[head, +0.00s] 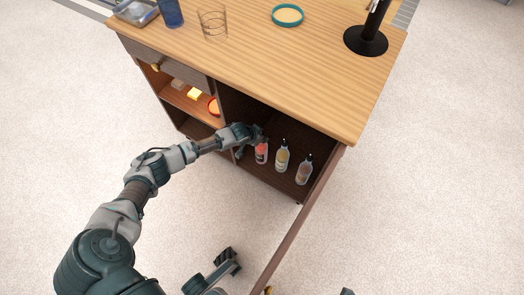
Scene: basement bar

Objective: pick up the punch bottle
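Three small bottles with dark caps stand upright in a row in the open lower compartment of the wooden cabinet: a red one (261,154), a yellowish one (282,158) and a pinkish-orange one (304,171). Their labels are too small to read, so I cannot tell for sure which is the punch bottle. My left arm reaches into the compartment. My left gripper (258,136) is at the top of the red bottle and covers its cap. Whether its fingers are closed on the bottle is not clear.
The cabinet's wooden top (250,62) carries a blue cup (171,12), a glass (213,24), a teal-rimmed round dish (287,15), a metal tray (136,11) and a black stand (366,41). A brown door edge (303,215) juts out at the right. Side shelves hold small items.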

